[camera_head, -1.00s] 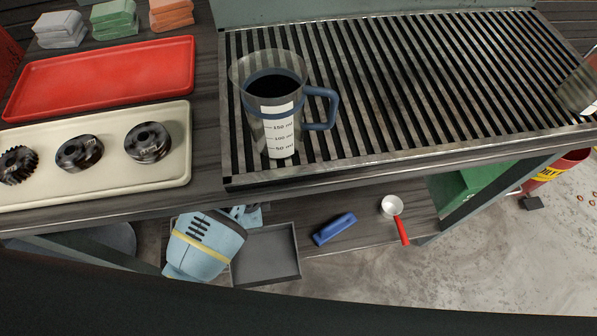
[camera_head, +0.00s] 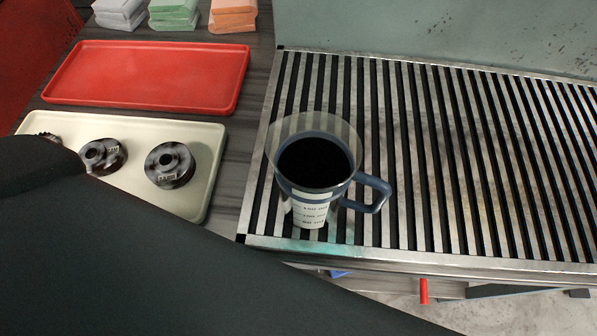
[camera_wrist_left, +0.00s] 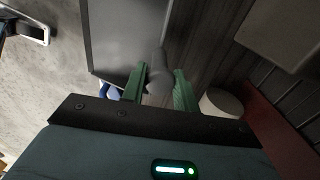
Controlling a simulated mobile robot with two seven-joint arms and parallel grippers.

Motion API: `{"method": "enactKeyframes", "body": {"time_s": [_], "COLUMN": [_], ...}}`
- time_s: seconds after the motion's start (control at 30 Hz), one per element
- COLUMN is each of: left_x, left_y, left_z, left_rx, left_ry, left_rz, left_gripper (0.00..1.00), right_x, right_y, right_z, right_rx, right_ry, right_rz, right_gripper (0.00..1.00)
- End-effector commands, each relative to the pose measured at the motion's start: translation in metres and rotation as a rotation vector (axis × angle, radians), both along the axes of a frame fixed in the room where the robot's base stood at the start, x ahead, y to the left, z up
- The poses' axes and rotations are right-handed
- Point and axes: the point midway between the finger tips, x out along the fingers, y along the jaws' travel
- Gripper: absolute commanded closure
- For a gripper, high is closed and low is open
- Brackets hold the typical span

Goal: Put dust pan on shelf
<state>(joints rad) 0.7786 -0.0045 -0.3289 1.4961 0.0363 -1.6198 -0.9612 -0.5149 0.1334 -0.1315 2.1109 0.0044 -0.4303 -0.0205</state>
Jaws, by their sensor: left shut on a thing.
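In the left wrist view the dust pan (camera_wrist_left: 122,32) is a flat dark grey pan with a raised rim, and its round grey handle points toward me. My left gripper (camera_wrist_left: 159,84) has green fingers, one on each side of the handle, and is shut on it. I cannot tell whether the pan rests on the wood or hangs just above it. The dust pan and left gripper are hidden in the head view, where a large dark shape fills the lower left. My right gripper is in neither view.
A measuring jug (camera_head: 314,175) of dark liquid stands on the slatted grate (camera_head: 470,170). Below the front edge show a blue thing (camera_head: 340,273) and a red handle (camera_head: 424,291).

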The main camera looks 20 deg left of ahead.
Motion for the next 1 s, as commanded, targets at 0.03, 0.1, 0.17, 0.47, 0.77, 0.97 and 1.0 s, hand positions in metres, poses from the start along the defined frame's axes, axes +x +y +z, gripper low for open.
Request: {"method": "enactKeyframes", "body": {"time_s": [0.03, 0.1, 0.17, 0.47, 0.77, 0.97, 1.0], "left_x": [-0.001, -0.001, -0.001, 0.000, -0.001, 0.000, 0.000], "left_y": [0.000, 0.000, -0.001, 0.000, 0.000, 0.000, 0.000], "left_z": [-0.011, -0.022, -0.031, -0.041, -0.083, -0.089, -0.089], "left_rx": [-0.001, -0.001, -0.001, -0.001, 0.000, -0.001, -0.001], "left_ry": [0.004, 0.005, 0.005, 0.000, 0.004, 0.000, 0.000], "left_rz": [0.000, 0.000, 0.000, 0.000, 0.000, 0.000, 0.000], "left_gripper": [1.00, 1.00, 1.00, 1.00, 1.00, 1.00, 1.00], "right_x": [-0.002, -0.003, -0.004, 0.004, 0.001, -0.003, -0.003], "right_y": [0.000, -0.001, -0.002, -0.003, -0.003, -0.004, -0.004], "right_z": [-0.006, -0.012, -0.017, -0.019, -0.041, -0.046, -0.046], "right_rx": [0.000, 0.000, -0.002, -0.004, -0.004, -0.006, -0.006], "right_ry": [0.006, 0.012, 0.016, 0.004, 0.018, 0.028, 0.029], "right_rz": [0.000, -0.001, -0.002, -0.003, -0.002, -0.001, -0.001], "right_gripper": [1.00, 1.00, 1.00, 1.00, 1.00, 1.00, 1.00]}}
